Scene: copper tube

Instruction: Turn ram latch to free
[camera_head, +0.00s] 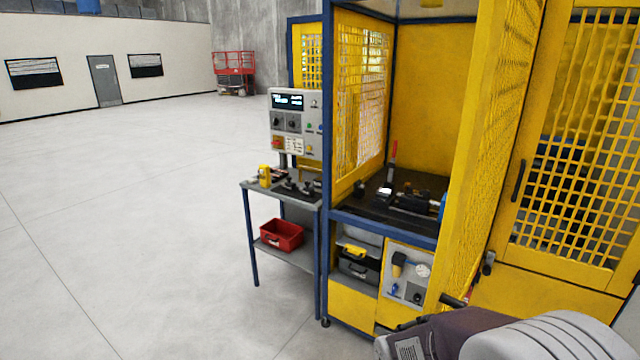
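I cannot single out the ram latch for certain. The control box (295,124) with a lit display, dark knobs and coloured buttons stands left of the yellow press cage. Inside the cage, dark tooling (412,198) and an upright lever with a red end (393,152) sit on the dark bed. My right arm (540,335) comes in at the bottom right, in front of the cage. Dark parts beside it may belong to its gripper, but I cannot make out the fingers or what lies between them. My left arm and gripper are not in view.
A side table (250,188) holds a yellow item (265,175) and dark parts, with a red bin (281,234) on its lower shelf. A yellow mesh door (575,140) with a dark handle is at right. The grey floor at left is clear.

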